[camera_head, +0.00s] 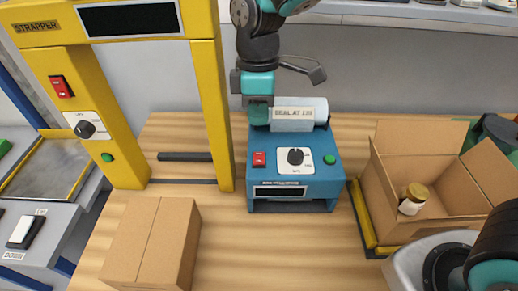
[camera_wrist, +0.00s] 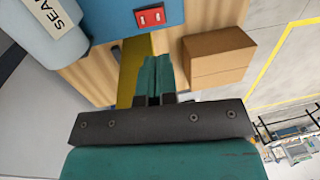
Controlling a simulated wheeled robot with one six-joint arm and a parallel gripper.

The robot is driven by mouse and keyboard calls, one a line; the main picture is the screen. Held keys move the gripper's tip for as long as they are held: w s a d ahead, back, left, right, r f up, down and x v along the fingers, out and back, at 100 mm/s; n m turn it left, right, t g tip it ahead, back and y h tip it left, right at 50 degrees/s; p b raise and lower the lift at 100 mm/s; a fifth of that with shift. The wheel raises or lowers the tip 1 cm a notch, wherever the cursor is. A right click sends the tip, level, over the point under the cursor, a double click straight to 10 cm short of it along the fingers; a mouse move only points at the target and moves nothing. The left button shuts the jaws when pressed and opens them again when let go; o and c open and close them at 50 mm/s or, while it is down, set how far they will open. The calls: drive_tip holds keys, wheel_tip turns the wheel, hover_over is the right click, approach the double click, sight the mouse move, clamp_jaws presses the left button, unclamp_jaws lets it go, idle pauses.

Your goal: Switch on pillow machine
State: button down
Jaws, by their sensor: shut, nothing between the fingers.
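The pillow machine appears to be the blue box-shaped unit (camera_head: 293,178) on the wooden bench, with a white roll (camera_head: 318,106) on top. Its front has a red rocker switch (camera_head: 259,159), a black dial (camera_head: 295,156) on a white plate, and a green button (camera_head: 329,159). My gripper (camera_head: 258,120) points down over the machine's left side, beside the roll and above the red switch. In the wrist view, my gripper's fingers (camera_wrist: 156,68) are shut and empty, apart from the red switch (camera_wrist: 150,17). I cannot tell which way the rocker is set.
A yellow strapper frame (camera_head: 215,110) stands left, with its own red switch (camera_head: 61,87) and dial (camera_head: 86,129). A closed carton (camera_head: 151,240) lies front left. An open carton (camera_head: 400,227) holding a jar (camera_head: 413,199) stands right. Bench in front of the machine is clear.

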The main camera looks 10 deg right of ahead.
sight(259, 158)
drive_tip(key=f+p, duration=0.1)
drive_tip(key=f, duration=0.2)
drive_tip(key=s+f, duration=0.1)
drive_tip(key=f, duration=0.2)
drive_tip(key=f+p, duration=0.1)
drive_tip(key=f, duration=0.2)
drive_tip(key=shift+s+f+p, duration=0.15)
drive_tip(key=shift+f+p, duration=0.15)
drive_tip(key=shift+p, duration=0.05)
drive_tip(key=shift+f, duration=0.2)
drive_tip(key=shift+f+b, duration=0.3)
drive_tip(key=shift+b, duration=0.05)
drive_tip(key=shift+s+r, duration=0.1)
drive_tip(key=shift+r, duration=0.05)
drive_tip(key=shift+w+d+r+p, duration=0.1)
drive_tip(key=shift+w+r+p, duration=0.15)
drive_tip(key=shift+w+p, duration=0.4)
drive_tip(key=shift+w, duration=0.15)
